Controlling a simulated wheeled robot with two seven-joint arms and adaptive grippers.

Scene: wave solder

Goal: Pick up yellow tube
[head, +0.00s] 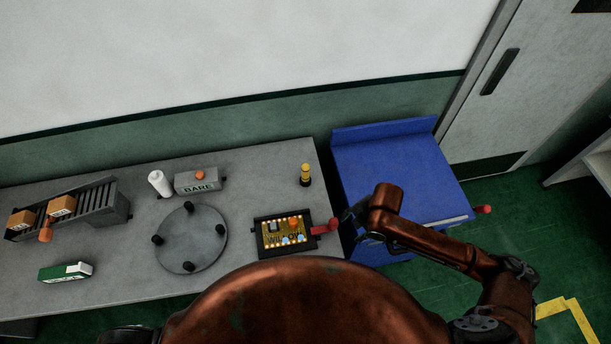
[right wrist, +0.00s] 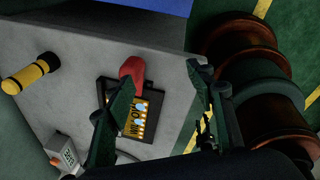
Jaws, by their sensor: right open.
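The yellow tube (head: 306,172) has black bands and stands upright near the right back corner of the grey table. In the right wrist view the yellow tube (right wrist: 31,73) is at the far left, apart from the fingers. My right gripper (head: 350,214) is open and empty, near the table's right edge, to the right of and nearer than the tube. Its two fingers (right wrist: 160,85) show spread apart in the wrist view. My left gripper is not in view.
A circuit board in a black frame (head: 260,249) with a red handle (head: 327,227) lies close to the right gripper. A round grey plate with black knobs (head: 190,236), a white bottle (head: 159,183) and a grey box (head: 197,181) stand further left. A blue bench (head: 390,165) stands to the right.

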